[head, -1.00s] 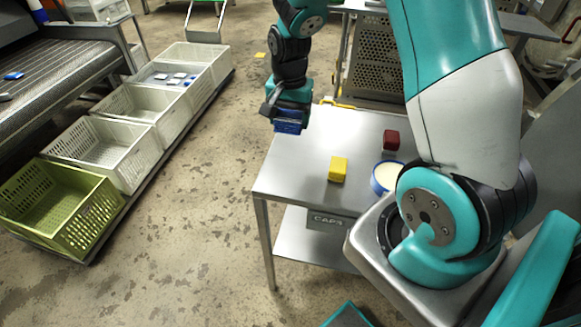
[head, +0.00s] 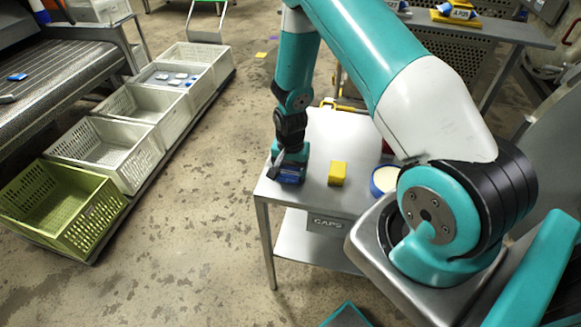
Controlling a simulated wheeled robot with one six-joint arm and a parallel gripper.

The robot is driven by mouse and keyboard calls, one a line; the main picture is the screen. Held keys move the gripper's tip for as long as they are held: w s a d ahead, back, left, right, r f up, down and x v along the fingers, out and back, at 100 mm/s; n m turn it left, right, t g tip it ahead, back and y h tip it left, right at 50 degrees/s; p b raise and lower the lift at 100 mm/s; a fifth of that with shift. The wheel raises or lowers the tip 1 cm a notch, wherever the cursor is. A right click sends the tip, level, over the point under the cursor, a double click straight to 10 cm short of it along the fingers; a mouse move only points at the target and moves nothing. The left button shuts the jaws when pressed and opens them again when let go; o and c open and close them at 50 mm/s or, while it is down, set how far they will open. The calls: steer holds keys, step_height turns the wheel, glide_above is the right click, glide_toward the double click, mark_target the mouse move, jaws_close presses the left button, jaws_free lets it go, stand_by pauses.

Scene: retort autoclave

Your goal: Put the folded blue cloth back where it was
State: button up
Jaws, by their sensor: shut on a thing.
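The folded blue cloth (head: 290,176) is a small dark blue block in the jaws of my gripper (head: 287,168). My gripper points down and is shut on the cloth. Both are over the front left part of the metal table (head: 330,123). I cannot tell whether the cloth touches the table top. A yellow block (head: 338,173) is just to the right of the cloth.
A round blue-rimmed tub (head: 384,180) with pale contents stands right of the yellow block. A row of crates, including a green crate (head: 62,207) and a white crate (head: 108,152), stands on the floor to the left. The floor between is clear.

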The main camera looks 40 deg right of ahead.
mark_target(290, 168)
steer(key=shift+f, duration=0.2)
steer(key=o, duration=1)
steer(key=shift+r, duration=0.1)
steer(key=shift+c, duration=0.2)
steer(key=shift+r, duration=0.1)
step_height(290, 168, up, 12)
steer(key=b, duration=0.2)
steer(key=s+a+r+n+y, duration=0.1)
steer(key=s+a+r+n, duration=0.15)
steer(key=a+r, duration=0.35)
steer(key=s+a+r+n+y, duration=0.1)
steer(key=s+a+r+n, duration=0.1)
steer(key=a+r+n, duration=0.3)
steer(key=s+a+r+n+y, duration=0.1)
steer(key=s+a+r+n, duration=0.4)
steer(key=s, duration=0.3)
steer(key=s+a+r+n+y, duration=0.1)
steer(key=s+a+r+n, duration=0.4)
steer(key=s, duration=0.3)
steer(key=shift+s, duration=0.3)
